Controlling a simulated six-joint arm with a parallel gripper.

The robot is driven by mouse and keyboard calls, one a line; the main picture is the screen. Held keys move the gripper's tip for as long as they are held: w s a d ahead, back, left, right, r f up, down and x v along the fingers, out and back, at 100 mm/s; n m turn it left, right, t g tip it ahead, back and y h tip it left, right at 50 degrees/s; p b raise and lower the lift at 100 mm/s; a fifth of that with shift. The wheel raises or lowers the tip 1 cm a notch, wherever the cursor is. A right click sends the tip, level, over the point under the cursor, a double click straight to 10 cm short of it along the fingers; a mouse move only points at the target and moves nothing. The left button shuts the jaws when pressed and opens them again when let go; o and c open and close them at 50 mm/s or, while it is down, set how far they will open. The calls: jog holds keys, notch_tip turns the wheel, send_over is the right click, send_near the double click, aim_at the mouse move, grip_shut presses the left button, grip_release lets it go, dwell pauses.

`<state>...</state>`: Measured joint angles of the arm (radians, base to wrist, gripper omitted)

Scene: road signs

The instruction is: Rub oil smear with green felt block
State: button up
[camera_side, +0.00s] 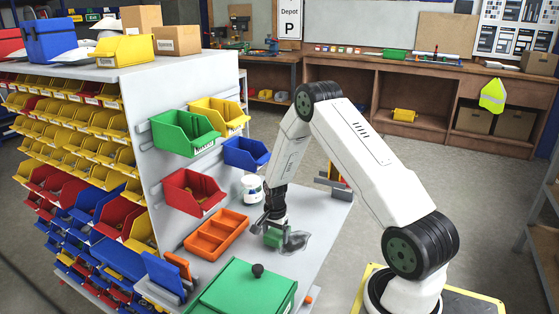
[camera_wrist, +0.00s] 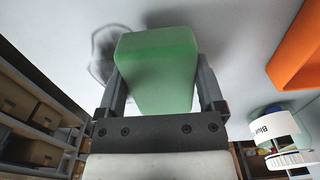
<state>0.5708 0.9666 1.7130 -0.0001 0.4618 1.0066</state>
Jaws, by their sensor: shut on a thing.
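The green felt block (camera_side: 273,238) is between the fingers of my gripper (camera_side: 277,234), low over the grey worktop. In the wrist view the green block (camera_wrist: 157,62) fills the space between the two fingers of my gripper (camera_wrist: 160,85), which is shut on it. The oil smear (camera_side: 294,243) is a dark grey patch on the worktop, just right of the block in the side view. In the wrist view the smear (camera_wrist: 103,50) shows as a dark outline beside the block, partly hidden by it. I cannot tell whether the block touches the worktop.
An orange divided tray (camera_side: 216,234) lies left of my gripper. A white labelled tub (camera_side: 252,188) stands behind it. A green lidded box (camera_side: 245,289) sits at the front. Colored bins (camera_side: 185,132) hang on the panel at left. Bare worktop (camera_side: 318,215) lies to the right.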

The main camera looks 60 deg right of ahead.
aim_at(312, 247)
jog(key=shift+f, duration=0.7)
jog(key=shift+s+f, duration=0.1)
jog(key=shift+s, duration=0.2)
jog(key=shift+c, duration=0.5)
jog(key=shift+s, duration=5)
jog(key=shift+d+f, duration=0.1)
jog(key=shift+d, duration=0.95)
jog(key=shift+w, duration=5.2)
jog(key=shift+w+d, duration=0.15)
jog(key=shift+d, duration=0.9)
jog(key=shift+s+d, duration=0.15)
jog(key=shift+s, duration=5.3)
notch_tip(312, 247, up, 8)
jog(key=shift+w, duration=0.15)
